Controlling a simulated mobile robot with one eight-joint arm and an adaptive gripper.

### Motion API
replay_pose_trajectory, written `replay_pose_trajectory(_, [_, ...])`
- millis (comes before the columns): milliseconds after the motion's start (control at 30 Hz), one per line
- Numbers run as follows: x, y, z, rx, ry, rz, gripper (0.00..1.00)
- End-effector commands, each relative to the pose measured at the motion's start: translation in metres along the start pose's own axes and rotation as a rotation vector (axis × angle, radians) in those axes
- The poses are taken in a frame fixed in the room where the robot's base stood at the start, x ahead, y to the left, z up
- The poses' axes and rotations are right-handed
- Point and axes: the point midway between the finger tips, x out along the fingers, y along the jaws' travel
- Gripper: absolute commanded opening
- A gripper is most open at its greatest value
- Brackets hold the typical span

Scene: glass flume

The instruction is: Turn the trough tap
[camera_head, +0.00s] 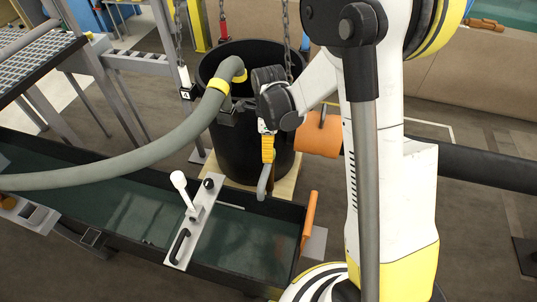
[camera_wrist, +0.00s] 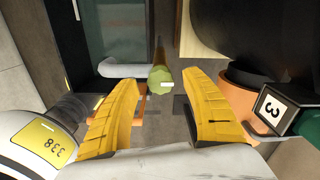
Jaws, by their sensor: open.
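The long dark trough (camera_head: 240,195) runs across the lower left of the head view, with green inside it. A plate (camera_head: 196,225) across it carries a white ball-ended lever (camera_head: 186,195), a black knob (camera_head: 208,183) and a black handle (camera_head: 178,246). An orange bar handle (camera_head: 308,215) stands at the trough's right end. I cannot tell which of these is the tap. My gripper (camera_head: 267,150) is above the trough's far right corner, pointing down. In the wrist view its yellow fingers (camera_wrist: 160,112) are apart, with nothing gripped. A grey bent bar (camera_head: 263,183) shows below them.
A black tub (camera_head: 245,150) stands on a pale board behind my gripper. A thick grey hose (camera_head: 150,152) arches from the tub over the trough. Chains hang above the tub.

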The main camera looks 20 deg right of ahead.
Motion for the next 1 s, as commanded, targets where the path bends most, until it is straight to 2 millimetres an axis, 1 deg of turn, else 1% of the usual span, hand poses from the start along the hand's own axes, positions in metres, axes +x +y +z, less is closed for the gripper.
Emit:
replay_pose_trajectory(33, [0.008,0.000,0.000,0.000,0.000,0.000,0.55])
replay_pose_trajectory(133, [0.016,0.000,0.000,0.000,0.000,0.000,0.55])
replay_pose_trajectory(467, [0.018,0.000,0.000,-0.001,0.000,0.000,0.55])
replay_pose_trajectory(500, [0.018,0.000,0.000,-0.001,0.000,0.000,0.47])
replay_pose_trajectory(567, [0.018,0.000,0.000,-0.001,0.000,0.000,0.29])
replay_pose_trajectory(600, [0.018,0.000,0.000,-0.001,0.000,0.000,0.17])
replay_pose_trajectory(633, [0.018,0.000,0.000,-0.001,0.000,0.000,0.08])
replay_pose_trajectory(667, [0.018,0.000,0.000,-0.001,0.000,0.000,0.02])
replay_pose_trajectory(1000, [0.019,0.000,0.000,-0.036,-0.001,0.000,0.02])
